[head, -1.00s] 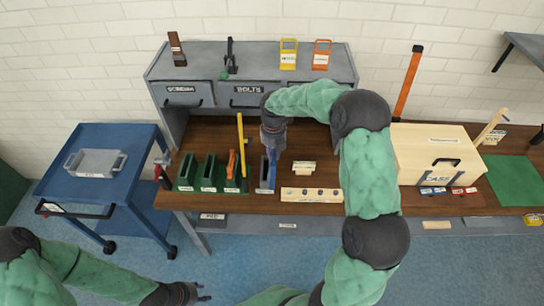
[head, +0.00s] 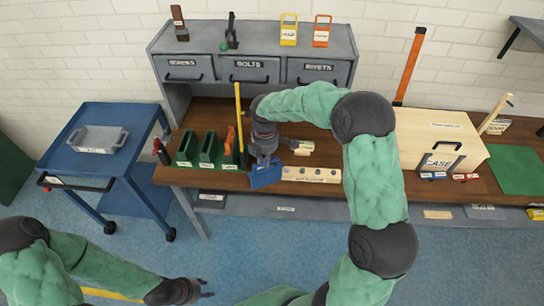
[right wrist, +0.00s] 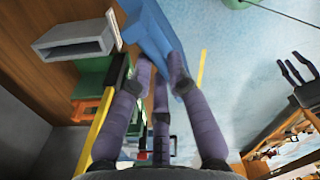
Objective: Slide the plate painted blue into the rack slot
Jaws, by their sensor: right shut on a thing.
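The blue plate (head: 265,175) hangs at the front edge of the workbench, its broad face turned towards the head camera. My right gripper (head: 264,156) is shut on its upper part. In the right wrist view the blue plate (right wrist: 152,35) shows between the fingers (right wrist: 160,80). A grey slotted block (right wrist: 75,40) stands on the wood beside the plate, apart from it; its slot looks empty. Green slotted blocks (head: 208,150) stand in a row left of the plate. My left gripper (head: 205,288) is open and empty, low over the floor.
A yellow stick (head: 238,110) and an orange item (head: 229,140) stand by the green blocks. A pale wooden strip with holes (head: 312,174) lies right of the plate. A wooden case (head: 435,140) stands further right. A blue cart (head: 95,165) stands at the left.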

